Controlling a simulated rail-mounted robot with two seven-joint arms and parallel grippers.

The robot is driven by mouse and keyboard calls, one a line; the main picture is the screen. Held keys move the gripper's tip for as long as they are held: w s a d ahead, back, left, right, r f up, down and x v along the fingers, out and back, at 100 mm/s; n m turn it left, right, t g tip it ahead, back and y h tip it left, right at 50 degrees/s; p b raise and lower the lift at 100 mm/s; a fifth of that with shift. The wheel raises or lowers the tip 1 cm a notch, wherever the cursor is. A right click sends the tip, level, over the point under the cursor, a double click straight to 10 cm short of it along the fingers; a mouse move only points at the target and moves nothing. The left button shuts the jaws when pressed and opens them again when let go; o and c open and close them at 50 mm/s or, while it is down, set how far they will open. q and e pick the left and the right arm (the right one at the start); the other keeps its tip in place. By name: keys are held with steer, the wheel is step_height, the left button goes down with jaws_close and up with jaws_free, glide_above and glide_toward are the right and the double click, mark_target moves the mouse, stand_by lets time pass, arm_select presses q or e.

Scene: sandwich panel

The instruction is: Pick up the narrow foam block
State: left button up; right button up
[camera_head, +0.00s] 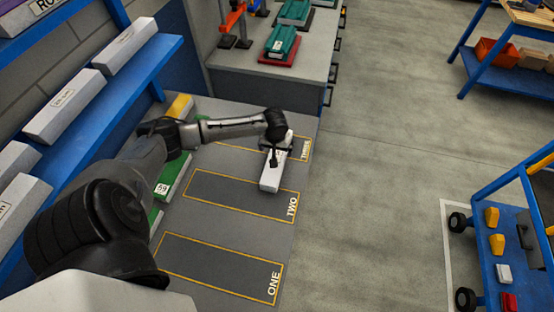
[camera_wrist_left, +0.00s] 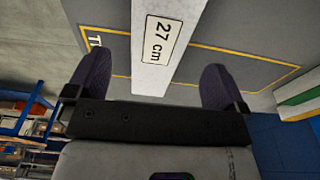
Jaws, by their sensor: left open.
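A pale, narrow block (camera_head: 271,178) lies on the grey worktop, with one end near the outlined bay marked TWO and the other under my gripper by the bay marked THREE. In the left wrist view the block (camera_wrist_left: 165,75) carries a "27 cm" label and crosses a yellow outline. My left gripper (camera_head: 277,150) is over the block's far part. In the wrist view the open fingers of the left gripper (camera_wrist_left: 155,72) stand on either side of the block, with gaps visible on both sides. My right gripper is not in view.
Similar pale blocks (camera_head: 65,106) rest on a blue shelf (camera_head: 115,90) at left. Green-and-white pieces (camera_head: 175,178) lie along the worktop's left side. Bays TWO (camera_head: 240,194) and ONE (camera_head: 225,268) look mostly empty. A blue cart (camera_head: 515,250) stands at right; open floor lies between.

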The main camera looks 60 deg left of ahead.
mark_target(277, 155)
arm_select(q)
steer(key=shift+w+a+f+b, duration=0.15)
steer(key=shift+f+b, duration=0.2)
steer(key=shift+f, duration=1.1)
steer(key=shift+w+a+f+b, duration=0.15)
steer(key=shift+f+b, duration=0.15)
steer(key=shift+f, duration=1.1)
steer(key=c, duration=1)
